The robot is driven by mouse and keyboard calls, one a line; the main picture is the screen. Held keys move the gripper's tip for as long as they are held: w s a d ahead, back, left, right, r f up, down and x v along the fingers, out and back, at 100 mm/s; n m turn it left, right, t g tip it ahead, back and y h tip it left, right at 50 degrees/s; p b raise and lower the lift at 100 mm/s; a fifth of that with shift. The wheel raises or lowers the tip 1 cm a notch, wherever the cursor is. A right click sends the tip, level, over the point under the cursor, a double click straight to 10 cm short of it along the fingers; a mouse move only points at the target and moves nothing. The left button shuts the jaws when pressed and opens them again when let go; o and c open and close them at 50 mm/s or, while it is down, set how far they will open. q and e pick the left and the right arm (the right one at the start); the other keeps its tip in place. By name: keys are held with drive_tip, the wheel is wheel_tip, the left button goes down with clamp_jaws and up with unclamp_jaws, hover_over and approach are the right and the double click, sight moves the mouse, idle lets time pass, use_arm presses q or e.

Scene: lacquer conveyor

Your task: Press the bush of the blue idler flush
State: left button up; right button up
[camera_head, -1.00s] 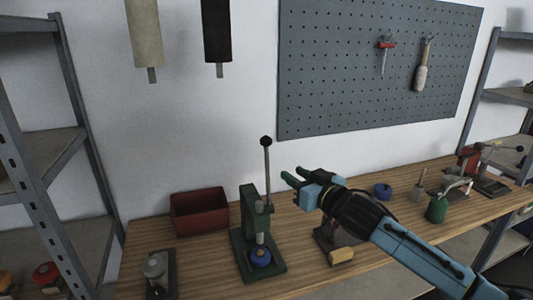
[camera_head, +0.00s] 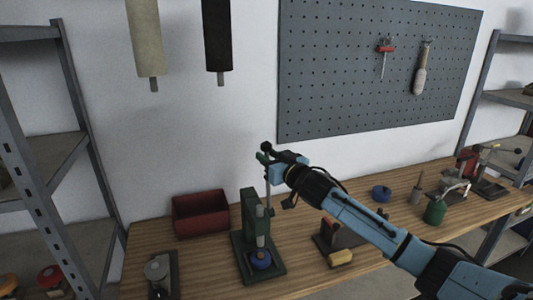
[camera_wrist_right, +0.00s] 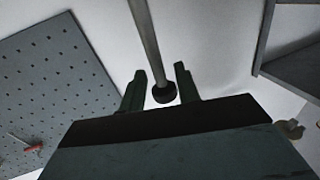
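The green arbor press (camera_head: 249,222) stands on the bench, its lever (camera_head: 267,178) upright with a black knob (camera_head: 267,147) on top. The blue idler (camera_head: 260,259) sits on the press base under the ram (camera_head: 260,226); its bush is too small to make out. My right gripper (camera_head: 266,158) is at the top of the lever. In the right wrist view the two fingers (camera_wrist_right: 160,85) are apart, with the lever rod (camera_wrist_right: 147,45) and knob (camera_wrist_right: 164,92) between them; no contact shows. My left gripper is not in view.
A red bin (camera_head: 200,213) stands left of the press. A grey device (camera_head: 158,272) is at the front left. A pegboard (camera_head: 380,65) hangs behind.

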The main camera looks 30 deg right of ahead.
drive_tip(key=shift+w, duration=0.75)
clamp_jaws()
